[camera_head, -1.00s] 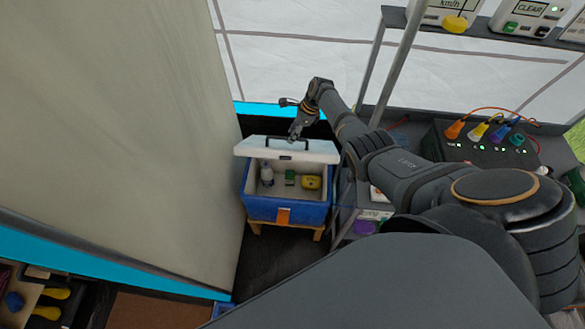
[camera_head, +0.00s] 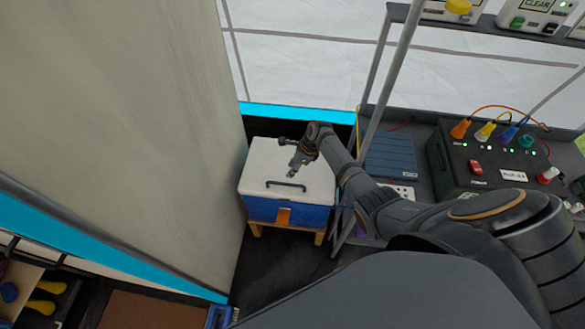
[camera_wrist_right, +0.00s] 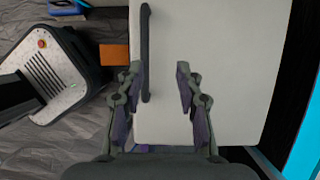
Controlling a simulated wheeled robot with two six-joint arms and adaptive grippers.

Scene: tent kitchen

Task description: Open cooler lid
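The cooler has a blue body (camera_head: 265,210) with an orange latch (camera_head: 283,216) and a white lid (camera_head: 262,165). The lid is down and covers the inside. A dark bar handle (camera_head: 286,185) is on the lid. My right gripper (camera_head: 292,171) is over the lid, behind the handle. In the right wrist view, the right gripper (camera_wrist_right: 160,78) has its fingers spread and nothing held. The handle (camera_wrist_right: 146,45) shows close to its left finger, over the white lid (camera_wrist_right: 215,60). I cannot tell whether they touch. My left gripper is not in view.
The cooler stands on a wooden stand (camera_head: 318,238). A tall pale panel (camera_head: 130,110) is close on its left. A metal shelf with a dark control box (camera_head: 490,165) and a pole (camera_head: 393,75) is on the right. Dark floor (camera_head: 270,262) is free in front.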

